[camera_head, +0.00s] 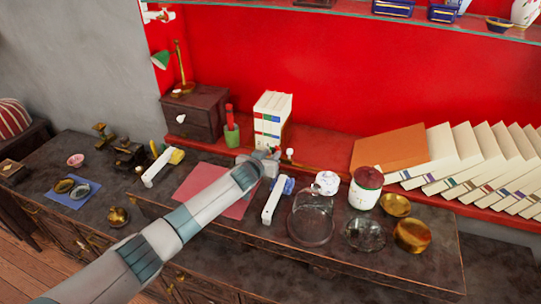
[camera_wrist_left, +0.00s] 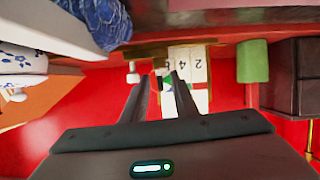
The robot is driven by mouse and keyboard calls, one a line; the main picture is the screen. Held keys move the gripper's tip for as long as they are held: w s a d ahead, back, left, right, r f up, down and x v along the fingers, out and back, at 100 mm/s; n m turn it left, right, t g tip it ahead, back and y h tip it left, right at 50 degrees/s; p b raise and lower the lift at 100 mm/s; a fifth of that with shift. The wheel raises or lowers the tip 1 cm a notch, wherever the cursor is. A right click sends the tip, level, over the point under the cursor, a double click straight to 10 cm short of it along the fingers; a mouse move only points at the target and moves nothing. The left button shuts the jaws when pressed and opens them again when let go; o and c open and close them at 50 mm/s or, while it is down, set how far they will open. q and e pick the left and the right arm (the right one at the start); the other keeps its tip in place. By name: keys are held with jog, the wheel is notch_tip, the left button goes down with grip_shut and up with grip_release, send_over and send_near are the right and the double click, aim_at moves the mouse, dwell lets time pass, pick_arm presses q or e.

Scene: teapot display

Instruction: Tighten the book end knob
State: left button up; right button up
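A row of white books (camera_head: 272,115) stands upright on the red shelf, and it also shows in the wrist view (camera_wrist_left: 190,65). A small white knob (camera_head: 290,152) is at the right of the books' foot. In the wrist view a white knob (camera_wrist_left: 133,77) sits left of the fingertips, by a brown bar-like part (camera_wrist_left: 150,50); I cannot tell the book end's full shape. My left gripper (camera_head: 270,156) is in front of the books, with its fingers (camera_wrist_left: 160,77) apart and nothing seen held between them. The knob appears outside the gap. My right gripper is not in view.
Leaning books (camera_head: 440,160) fill the right shelf.

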pick_arm(q)
jog(key=shift+s+r, duration=0.1)
dwell(0.3)
jog(key=b+v, duration=0.3)
jog(key=v, duration=1.4)
jog(key=shift+s+a+f, duration=0.1)
jog(key=shift+s+f, duration=0.05)
jog(key=shift+f, duration=0.05)
